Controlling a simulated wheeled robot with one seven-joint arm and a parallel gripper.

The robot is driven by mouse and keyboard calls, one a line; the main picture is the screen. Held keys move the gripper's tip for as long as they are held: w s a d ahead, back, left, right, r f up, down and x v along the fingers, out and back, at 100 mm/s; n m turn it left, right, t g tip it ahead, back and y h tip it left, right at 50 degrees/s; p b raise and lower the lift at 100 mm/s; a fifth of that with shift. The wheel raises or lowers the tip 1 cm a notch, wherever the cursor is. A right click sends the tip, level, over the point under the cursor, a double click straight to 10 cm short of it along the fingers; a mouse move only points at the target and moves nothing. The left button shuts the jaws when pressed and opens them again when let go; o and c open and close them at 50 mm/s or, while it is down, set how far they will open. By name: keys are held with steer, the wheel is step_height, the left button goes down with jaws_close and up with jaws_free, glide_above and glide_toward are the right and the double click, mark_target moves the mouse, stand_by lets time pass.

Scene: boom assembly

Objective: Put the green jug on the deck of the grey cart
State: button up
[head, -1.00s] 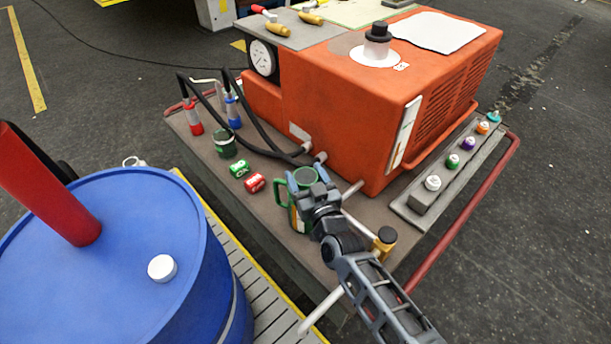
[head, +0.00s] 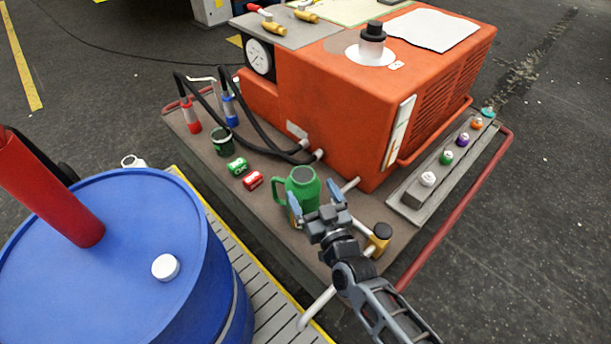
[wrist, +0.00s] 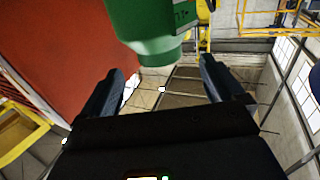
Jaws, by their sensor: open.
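The green jug (head: 303,181) stands upright on the brown deck (head: 372,206) of the grey cart, near its front edge and in front of the orange machine. Its handle points left in the head view. My gripper (head: 316,199) is open and empty, just to the near right of the jug, with its fingers spread and hiding part of the jug's lower body. In the wrist view the jug (wrist: 152,28) is at the top middle, beyond the fingertips (wrist: 162,68), with a gap visible between.
The orange machine (head: 345,105) fills the deck's back. A blue barrel (head: 110,260) stands at left.

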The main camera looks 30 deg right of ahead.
steer(key=shift+s+a, duration=0.2)
steer(key=shift+s, duration=2.4)
steer(key=s+r+g+y, duration=0.1)
steer(key=s+r, duration=0.1)
steer(key=s, duration=0.9)
steer(key=s+r, duration=0.3)
steer(key=s, duration=0.8)
steer(key=s+r+g, duration=0.2)
steer(key=s+r, duration=1.1)
steer(key=r, duration=0.1)
steer(key=shift+s+r+n, duration=0.15)
steer(key=shift+r+n, duration=0.15)
steer(key=shift+n, duration=0.1)
